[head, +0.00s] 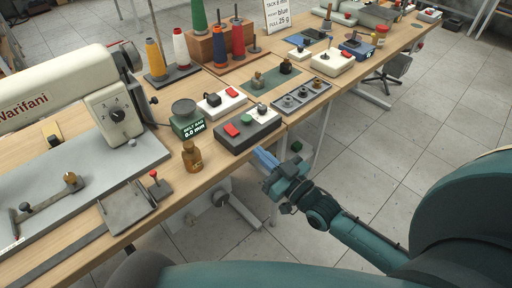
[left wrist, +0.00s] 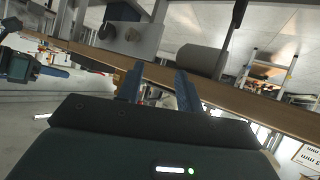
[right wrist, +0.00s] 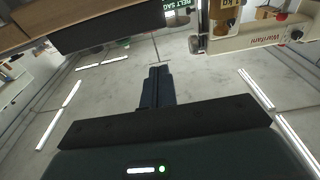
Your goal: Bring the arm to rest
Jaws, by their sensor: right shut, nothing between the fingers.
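My right arm comes in from the right in the head view. Its gripper (head: 265,158) is by the table's front edge, with the blue fingers pointing toward the tabletop. In the right wrist view the fingers (right wrist: 158,72) are pressed together with nothing between them. My left gripper does not show in the head view. In the left wrist view its two fingers (left wrist: 158,85) stand apart with no object visible between them, in front of the table's edge (left wrist: 225,97).
Near the right gripper a dark box with a red button (head: 248,131) stands at the table's front. A brown bottle (head: 191,157), a green display unit (head: 187,120) and a sewing machine (head: 60,88) are further left. Open floor (head: 385,150) lies right of the table.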

